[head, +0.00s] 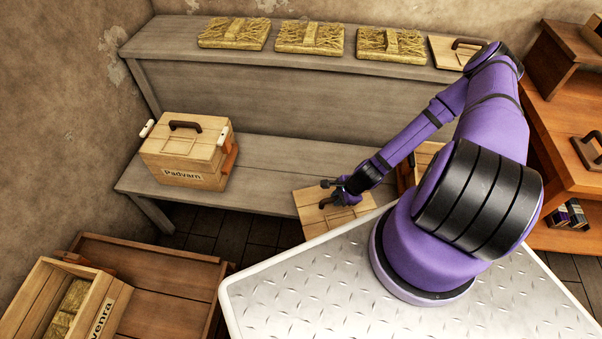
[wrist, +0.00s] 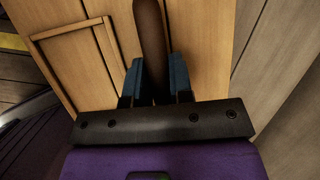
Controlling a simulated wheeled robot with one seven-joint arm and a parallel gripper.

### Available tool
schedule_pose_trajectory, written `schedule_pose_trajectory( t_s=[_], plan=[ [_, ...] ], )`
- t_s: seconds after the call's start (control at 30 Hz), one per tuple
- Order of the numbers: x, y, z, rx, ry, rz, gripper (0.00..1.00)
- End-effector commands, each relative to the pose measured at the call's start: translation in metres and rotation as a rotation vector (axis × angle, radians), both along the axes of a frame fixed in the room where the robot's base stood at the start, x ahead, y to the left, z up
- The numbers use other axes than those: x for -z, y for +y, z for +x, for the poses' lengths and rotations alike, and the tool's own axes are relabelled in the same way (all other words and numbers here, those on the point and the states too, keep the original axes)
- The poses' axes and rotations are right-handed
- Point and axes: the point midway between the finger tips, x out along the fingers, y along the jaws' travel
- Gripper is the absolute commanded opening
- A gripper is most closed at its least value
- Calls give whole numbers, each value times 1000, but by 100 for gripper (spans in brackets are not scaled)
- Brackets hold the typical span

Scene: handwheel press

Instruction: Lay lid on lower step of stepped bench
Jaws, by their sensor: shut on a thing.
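A flat light-wood lid (head: 312,218) with a dark handle is at the front edge of the stepped bench's lower step (head: 262,165). My gripper (head: 335,190) is shut on the lid's handle. In the wrist view the brown handle (wrist: 150,40) sits between my two blue fingertips (wrist: 155,80), with the lid's wood (wrist: 195,45) beneath. The lid covers part of the step's front edge; I cannot tell whether it touches the step. My arm and base hide part of the bench on the right.
A box marked Padvarn (head: 185,152) stands on the lower step's left. The upper step (head: 170,42) carries three straw-coloured slabs (head: 310,38) and another handled lid (head: 448,52). An open crate (head: 75,305) is lower left. An orange-brown shelf unit (head: 565,130) stands right. Bare step lies right of the Padvarn box.

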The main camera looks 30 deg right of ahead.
Motion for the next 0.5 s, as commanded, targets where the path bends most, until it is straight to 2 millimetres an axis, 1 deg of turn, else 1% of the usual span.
schedule_pose_trajectory(
  t_s=[0.07,0.17,0.5],
  plan=[
    [1,-2,4,9,-2,-1,0],
    [3,-10,19,8,-5,-3,0],
    [10,-43,85,6,-5,-4,0]
  ],
)
